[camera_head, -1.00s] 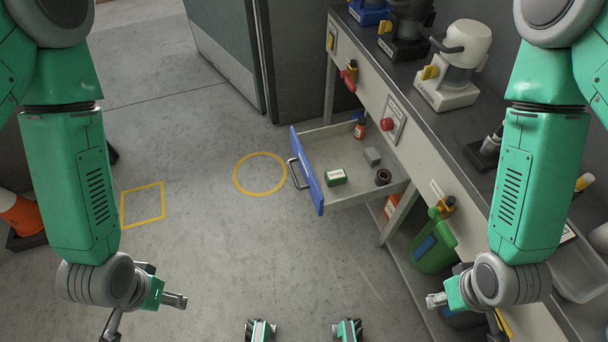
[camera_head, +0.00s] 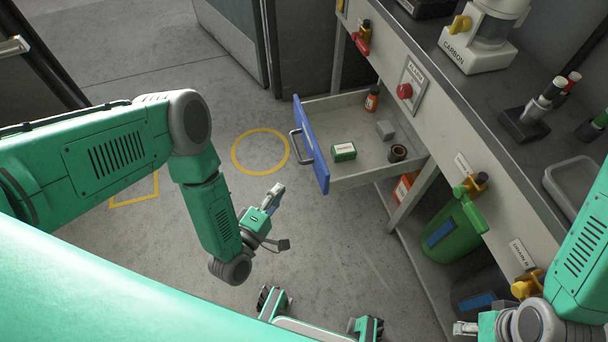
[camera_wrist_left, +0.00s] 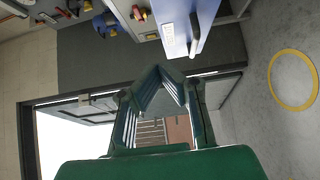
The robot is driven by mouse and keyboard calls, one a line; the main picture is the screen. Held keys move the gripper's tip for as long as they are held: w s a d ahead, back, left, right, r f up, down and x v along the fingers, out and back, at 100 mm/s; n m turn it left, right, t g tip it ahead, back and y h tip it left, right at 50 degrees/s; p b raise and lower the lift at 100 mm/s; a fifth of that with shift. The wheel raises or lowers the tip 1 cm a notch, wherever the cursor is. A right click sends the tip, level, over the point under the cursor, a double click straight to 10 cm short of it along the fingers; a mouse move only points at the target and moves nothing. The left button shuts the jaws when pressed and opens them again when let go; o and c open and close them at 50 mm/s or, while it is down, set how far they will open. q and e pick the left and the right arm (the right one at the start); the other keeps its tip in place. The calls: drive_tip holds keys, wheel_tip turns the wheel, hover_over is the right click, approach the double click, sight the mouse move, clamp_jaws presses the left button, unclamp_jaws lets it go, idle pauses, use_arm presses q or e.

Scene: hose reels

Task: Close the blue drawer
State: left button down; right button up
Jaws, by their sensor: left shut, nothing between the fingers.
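The blue drawer (camera_head: 311,150) stands pulled out from the grey bench, its blue front with a metal handle (camera_head: 295,146) facing left. Inside lie a green box (camera_head: 343,152), a grey block (camera_head: 385,130), a dark ring-shaped part (camera_head: 397,153) and an orange bottle (camera_head: 372,98). My left gripper (camera_head: 276,190) is shut and empty, to the left of the near end of the drawer front and apart from it. In the left wrist view the blue front (camera_wrist_left: 180,25) is beyond and above the shut fingers (camera_wrist_left: 160,78).
The bench carries a white CARBON device (camera_head: 480,40) and a rack of tools (camera_head: 532,118). A red button (camera_head: 404,91) and valves stick out from its front. The floor left of the drawer, with a yellow circle (camera_head: 236,152), is clear.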

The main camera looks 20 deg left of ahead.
use_arm(q)
drive_tip(key=b, duration=0.2)
approach(316, 154)
drive_tip(key=w+a, duration=0.2)
drive_tip(key=w, duration=0.2)
drive_tip(key=shift+w+d+r, duration=0.25)
drive_tip(key=shift+w+d, duration=0.85)
drive_tip(key=shift+d, duration=0.15)
drive_tip(key=shift+w+d, duration=0.3)
drive_tip(key=shift+d, duration=0.15)
use_arm(e)
drive_tip(key=shift+f, duration=1.2)
use_arm(q)
drive_tip(key=shift+w+d, duration=0.1)
use_arm(e)
drive_tip(key=shift+f, duration=0.1)
